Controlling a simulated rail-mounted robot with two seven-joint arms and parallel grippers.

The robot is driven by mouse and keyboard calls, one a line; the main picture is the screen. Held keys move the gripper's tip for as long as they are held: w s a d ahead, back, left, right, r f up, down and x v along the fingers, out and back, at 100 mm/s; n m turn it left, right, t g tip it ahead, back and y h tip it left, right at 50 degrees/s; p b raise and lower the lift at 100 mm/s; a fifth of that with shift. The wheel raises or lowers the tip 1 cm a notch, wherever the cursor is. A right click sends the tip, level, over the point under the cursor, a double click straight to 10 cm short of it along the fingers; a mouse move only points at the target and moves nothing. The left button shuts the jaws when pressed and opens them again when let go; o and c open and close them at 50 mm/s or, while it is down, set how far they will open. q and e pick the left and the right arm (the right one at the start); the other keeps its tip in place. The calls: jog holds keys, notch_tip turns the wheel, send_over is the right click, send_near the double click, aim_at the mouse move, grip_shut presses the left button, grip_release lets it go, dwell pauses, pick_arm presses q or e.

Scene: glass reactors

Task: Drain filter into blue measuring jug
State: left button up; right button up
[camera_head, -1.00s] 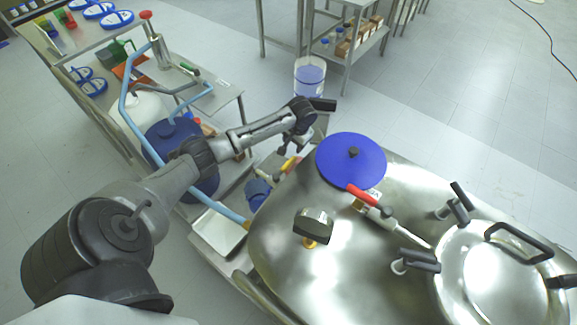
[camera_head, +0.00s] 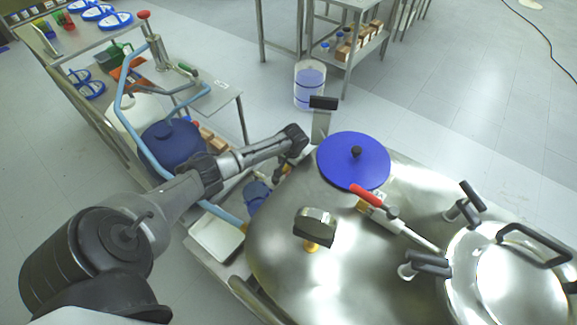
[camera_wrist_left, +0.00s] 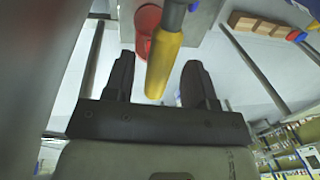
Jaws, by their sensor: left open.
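The filter (camera_head: 275,235) is a large steel vessel with a blue disc (camera_head: 352,157) on top. A blue jug (camera_head: 257,194) stands low beside the vessel's left side, partly hidden. My left gripper (camera_head: 285,172) is at the vessel's upper left edge, close to a yellow valve handle; my wrist hides much of that spot. In the left wrist view, my left gripper (camera_wrist_left: 158,75) is open, with the yellow handle (camera_wrist_left: 164,62) reaching between its fingers, apparently not clamped. I cannot tell whether it touches either finger. My right gripper is not in view.
A red-handled valve (camera_head: 365,194) and a round hatch (camera_head: 510,270) are on the vessel. A white tray (camera_head: 216,238) and a large blue container (camera_head: 173,145) with a light-blue hose are on the left. A clear bucket (camera_head: 309,86) stands behind.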

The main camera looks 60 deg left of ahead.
pick_arm(q)
jog(key=shift+f, duration=0.15)
jog(key=shift+c, duration=0.4)
grip_shut()
